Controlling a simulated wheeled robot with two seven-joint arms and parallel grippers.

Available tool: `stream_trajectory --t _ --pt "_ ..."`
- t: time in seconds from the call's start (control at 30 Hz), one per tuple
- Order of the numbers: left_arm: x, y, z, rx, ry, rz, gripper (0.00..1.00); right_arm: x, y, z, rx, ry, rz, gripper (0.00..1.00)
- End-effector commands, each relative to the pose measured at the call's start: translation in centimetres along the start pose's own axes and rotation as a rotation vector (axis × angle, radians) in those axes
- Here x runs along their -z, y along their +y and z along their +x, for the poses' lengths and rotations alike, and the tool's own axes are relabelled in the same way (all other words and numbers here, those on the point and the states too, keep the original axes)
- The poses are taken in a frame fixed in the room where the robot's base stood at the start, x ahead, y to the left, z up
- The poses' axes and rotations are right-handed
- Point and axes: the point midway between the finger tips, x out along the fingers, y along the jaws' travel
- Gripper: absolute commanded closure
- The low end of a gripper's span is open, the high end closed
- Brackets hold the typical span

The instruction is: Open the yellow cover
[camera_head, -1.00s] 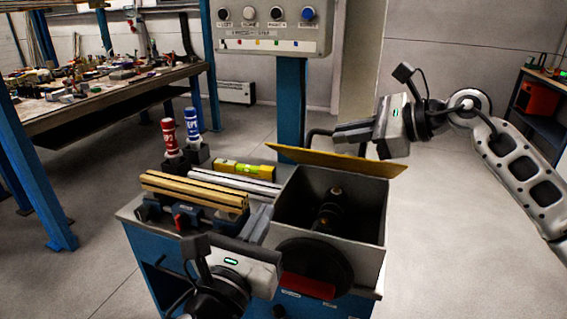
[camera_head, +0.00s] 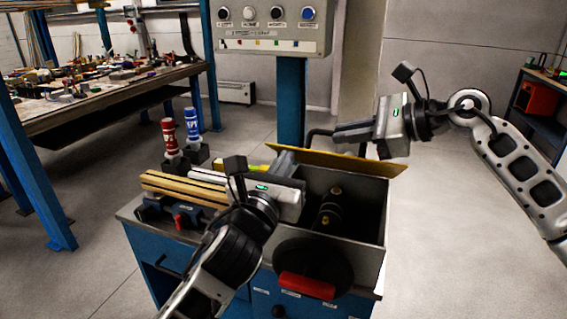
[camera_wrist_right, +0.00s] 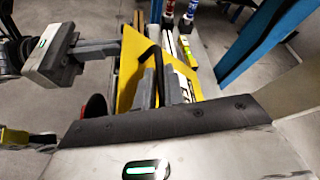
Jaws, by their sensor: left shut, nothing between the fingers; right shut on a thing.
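The yellow cover (camera_head: 350,163) is raised at the back of the open grey box (camera_head: 372,212), its thin yellow edge facing the head camera. It also shows in the right wrist view (camera_wrist_right: 130,65), with a black bent handle (camera_wrist_right: 153,52). My right gripper (camera_head: 338,137) is shut on the handle at the cover's far side; its fingers (camera_wrist_right: 163,88) show around the bar. My left gripper (camera_head: 284,158) is shut and empty over the box's left edge, close to the cover's left end. I cannot tell whether it touches the cover. It hides part of the box.
A dark shaft with a brass tip (camera_head: 333,200) is inside the box; a black disc with a red handle (camera_head: 307,286) is in front. The control panel (camera_head: 265,28) stands behind.

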Motion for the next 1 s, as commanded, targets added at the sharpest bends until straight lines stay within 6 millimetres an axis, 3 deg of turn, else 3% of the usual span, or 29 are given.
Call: stream_trajectory --t 0.57,0.6,0.67,1.0 --pt "-1.5 0.2 1.1 -0.005 -0.005 -0.001 1.0 0.1 0.4 0.2 -0.014 0.003 0.004 1.0" --pt "-1.5 0.2 1.1 -0.006 -0.006 -0.001 1.0 0.2 0.5 0.2 -0.016 0.003 0.005 0.86" --pt "-1.5 0.3 1.1 -0.006 -0.006 0.0 1.0 0.2 0.5 0.3 -0.015 0.003 0.004 0.7" --pt "-1.5 0.1 1.1 -0.002 -0.007 0.0 1.0 0.3 0.3 -0.4 -0.008 0.007 0.003 0.68"
